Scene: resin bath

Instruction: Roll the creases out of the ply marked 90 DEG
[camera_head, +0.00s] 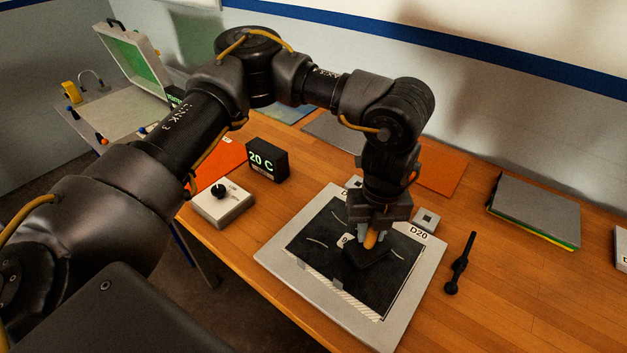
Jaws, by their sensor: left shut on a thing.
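A dark ply (318,222) lies on a pale square plate (277,254). Several thin pale crease lines show on it. A white label (345,240) on the ply is mostly hidden by my gripper; only a "9" shows. My left gripper (371,236) points down over the ply's right half. It is shut on a tool with an orange handle (371,241) and a dark head (366,258). The head is at the ply; I cannot tell whether it touches. My right gripper is not in view.
A "20 C" display (267,160) and a knob box (222,204) stand left of the plate. A black tool (460,264) lies right of it. A stack of sheets (535,209) is farther right. An orange sheet (440,171) lies behind. Bare wood surrounds the black tool.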

